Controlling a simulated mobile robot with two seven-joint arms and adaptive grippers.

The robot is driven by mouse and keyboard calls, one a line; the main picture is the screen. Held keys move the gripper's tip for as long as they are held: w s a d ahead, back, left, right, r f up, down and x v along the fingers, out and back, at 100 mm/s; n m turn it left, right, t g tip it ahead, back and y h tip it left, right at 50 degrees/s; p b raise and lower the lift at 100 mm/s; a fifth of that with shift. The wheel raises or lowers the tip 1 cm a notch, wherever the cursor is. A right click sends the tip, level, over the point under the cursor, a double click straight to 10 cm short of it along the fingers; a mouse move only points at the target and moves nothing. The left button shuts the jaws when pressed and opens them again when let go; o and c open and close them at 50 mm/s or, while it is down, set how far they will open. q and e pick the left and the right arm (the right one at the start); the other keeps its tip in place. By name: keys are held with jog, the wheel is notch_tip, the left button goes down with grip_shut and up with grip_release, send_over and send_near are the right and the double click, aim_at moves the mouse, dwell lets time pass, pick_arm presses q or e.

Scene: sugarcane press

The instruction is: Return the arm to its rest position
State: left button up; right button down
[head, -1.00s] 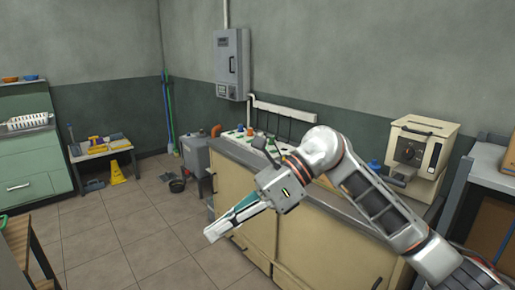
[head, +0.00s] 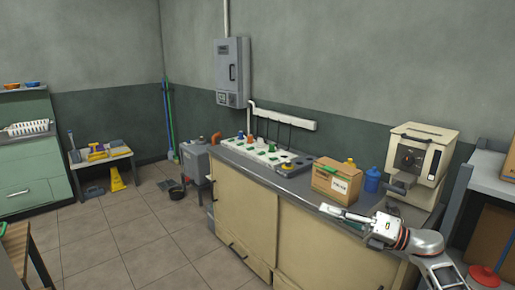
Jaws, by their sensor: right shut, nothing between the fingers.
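My right gripper (head: 345,214) is at the lower right of the head view, in front of the counter's front edge. Its fingers point left and are closed with nothing between them. My right arm is folded low at the bottom right corner. My left gripper is not in view. The sugarcane press (head: 419,152), a cream box with a dark round front, stands at the right end of the counter (head: 241,157). My gripper is apart from it, lower and to the left.
A cardboard box (head: 328,183), a blue jug (head: 372,180) and a tray of bottles stand on the counter. A grey shelf unit (head: 488,162) is close on the right. A yellow floor sign (head: 117,178) and a bucket are far left. The middle floor is clear.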

jog(key=w+d+r+m+t+h, duration=0.3)
jog(key=w+d+m+t+h, duration=0.2)
jog(key=d+m+t, duration=0.3)
jog(key=w+d+r+m+t+h, duration=0.4)
jog(key=w+d+m+t+h, duration=0.15)
jog(key=m, duration=0.45)
jog(key=w+d+f+m+g+h, duration=0.2)
jog(key=d+f+m+h, duration=0.35)
jog(key=m, duration=0.25)
jog(key=w+d+f+m+g+h, duration=0.2)
jog(key=d+f+m+g+h, duration=0.15)
jog(key=d+f+m, duration=0.35)
jog(key=s+a+f+g+y, duration=0.1)
jog(key=s+a+f, duration=0.6)
jog(key=s+f, duration=0.4)
jog(key=s+a+f+g+y, duration=0.1)
jog(key=s+a+f, duration=0.7)
jog(key=f, duration=0.6)
jog(key=s+a+f+g, duration=0.1)
jog(key=s+a+f, duration=0.2)
jog(key=s, duration=0.6)
jog(key=s+a+f+g+y, duration=0.1)
jog(key=s+a+f, duration=0.2)
jog(key=s, duration=0.7)
jog(key=s+a+f+m+g+y, duration=0.1)
jog(key=s+a+f, duration=0.2)
jog(key=s, duration=0.7)
jog(key=shift+a+f+g, duration=0.25)
jog(key=shift+a+g, duration=0.15)
jog(key=shift+a, duration=0.1)
